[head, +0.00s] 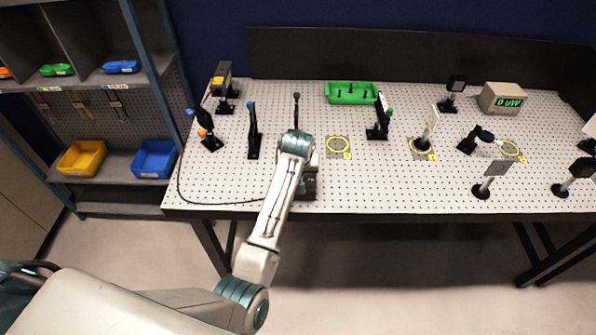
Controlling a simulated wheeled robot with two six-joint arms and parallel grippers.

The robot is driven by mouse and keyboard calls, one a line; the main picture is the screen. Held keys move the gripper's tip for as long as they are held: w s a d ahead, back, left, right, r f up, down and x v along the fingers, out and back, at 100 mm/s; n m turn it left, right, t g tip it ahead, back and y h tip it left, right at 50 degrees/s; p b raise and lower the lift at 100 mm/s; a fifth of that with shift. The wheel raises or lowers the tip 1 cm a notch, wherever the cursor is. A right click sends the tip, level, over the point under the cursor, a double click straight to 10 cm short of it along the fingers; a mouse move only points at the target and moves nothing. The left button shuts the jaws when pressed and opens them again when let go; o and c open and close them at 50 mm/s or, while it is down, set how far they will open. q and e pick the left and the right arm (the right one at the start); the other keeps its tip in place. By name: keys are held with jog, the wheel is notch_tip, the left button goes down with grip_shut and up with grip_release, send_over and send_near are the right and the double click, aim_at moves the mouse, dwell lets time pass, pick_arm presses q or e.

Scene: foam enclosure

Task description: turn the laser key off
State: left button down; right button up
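A dark box (309,183) sits at the front edge of the perforated table, partly covered by my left arm. A black cable runs to it along the table's left and front edges, so it looks like the laser's control box. No key can be made out on it. My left arm reaches up from the lower left, and its teal wrist (295,143) is over or just behind the box. The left gripper's fingers are hidden, so I cannot tell whether they touch anything. My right gripper is not in view.
The perforated table (380,190) carries several black optic mounts, a green tray (352,93) and a meter reading 0 uW (502,97). A blue-topped post (253,130) stands left of my wrist. Shelves with a yellow bin (82,158) and a blue bin (154,159) are at left.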

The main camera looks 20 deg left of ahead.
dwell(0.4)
pick_arm(q)
jog(key=c, duration=1.5)
grip_release()
jog(key=shift+c, duration=0.2)
jog(key=b+v, duration=0.3)
jog(key=v, duration=0.8)
jog(key=shift+b, duration=0.3)
jog(key=shift+f, duration=0.1)
